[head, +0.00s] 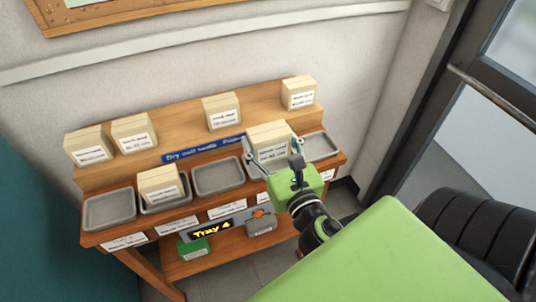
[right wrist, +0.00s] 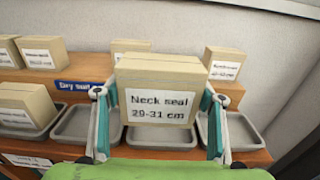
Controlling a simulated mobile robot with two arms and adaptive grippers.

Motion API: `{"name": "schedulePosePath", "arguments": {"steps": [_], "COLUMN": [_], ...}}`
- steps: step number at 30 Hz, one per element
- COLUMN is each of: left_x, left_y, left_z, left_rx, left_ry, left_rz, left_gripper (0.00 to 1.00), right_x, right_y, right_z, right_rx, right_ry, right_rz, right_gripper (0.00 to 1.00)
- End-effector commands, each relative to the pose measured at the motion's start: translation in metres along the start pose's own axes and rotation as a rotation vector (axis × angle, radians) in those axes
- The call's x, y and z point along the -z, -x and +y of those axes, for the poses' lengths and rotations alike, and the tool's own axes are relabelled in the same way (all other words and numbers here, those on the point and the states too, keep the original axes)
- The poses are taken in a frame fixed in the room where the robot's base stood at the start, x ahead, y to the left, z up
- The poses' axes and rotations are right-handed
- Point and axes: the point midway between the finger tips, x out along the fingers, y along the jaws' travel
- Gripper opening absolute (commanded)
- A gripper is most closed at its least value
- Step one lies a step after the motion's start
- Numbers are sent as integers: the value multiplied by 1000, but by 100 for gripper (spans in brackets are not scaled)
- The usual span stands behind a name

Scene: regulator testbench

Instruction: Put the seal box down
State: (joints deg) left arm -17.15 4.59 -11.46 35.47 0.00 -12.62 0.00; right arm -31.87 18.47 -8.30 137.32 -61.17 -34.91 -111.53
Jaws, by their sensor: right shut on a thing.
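My right gripper (head: 272,152) is shut on a cream seal box (head: 268,134), with one finger on each side of it. In the right wrist view the box (right wrist: 160,88) is upright between the fingers of the gripper (right wrist: 158,122), its label reading "Neck seal 29-31 cm". In the head view the held box is in front of the upper shelf, over the row of grey trays; a tray partly hidden behind the gripper shows beneath it. I cannot tell whether the box touches that tray. My left gripper is not in view.
An empty grey tray (head: 218,177) lies left of the held box and another (head: 319,147) right of it. A further tray holds a seal box (head: 160,185). Several boxes stand on the upper shelf (head: 180,142). A green box (head: 194,247) lies on the lower shelf.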

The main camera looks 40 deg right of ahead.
Motion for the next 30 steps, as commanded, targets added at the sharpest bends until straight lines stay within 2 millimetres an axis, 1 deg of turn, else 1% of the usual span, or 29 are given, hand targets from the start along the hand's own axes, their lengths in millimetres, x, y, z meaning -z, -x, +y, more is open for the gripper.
{"name": "schedulePosePath", "arguments": {"steps": [1,3,6,11,14,15,18,21,30], "left_x": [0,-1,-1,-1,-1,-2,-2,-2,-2], "left_y": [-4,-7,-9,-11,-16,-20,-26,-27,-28], "left_z": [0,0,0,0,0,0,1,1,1], "left_rx": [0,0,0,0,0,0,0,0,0], "left_ry": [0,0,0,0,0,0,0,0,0], "left_rz": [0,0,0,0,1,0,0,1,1], "left_gripper": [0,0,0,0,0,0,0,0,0], "right_x": [15,26,37,47,60,69,82,85,86], "right_y": [-8,-17,-26,-33,-41,-40,-39,-39,-39], "right_z": [-3,-6,-9,-11,-13,-13,-13,-13,-12], "right_rx": [2,2,1,1,1,2,2,-1,-1], "right_ry": [0,-1,-3,-2,-4,-5,-4,-3,-3], "right_rz": [4,3,3,3,4,6,5,3,4], "right_gripper": [40,40,40,40,40,40,40,40,40]}}
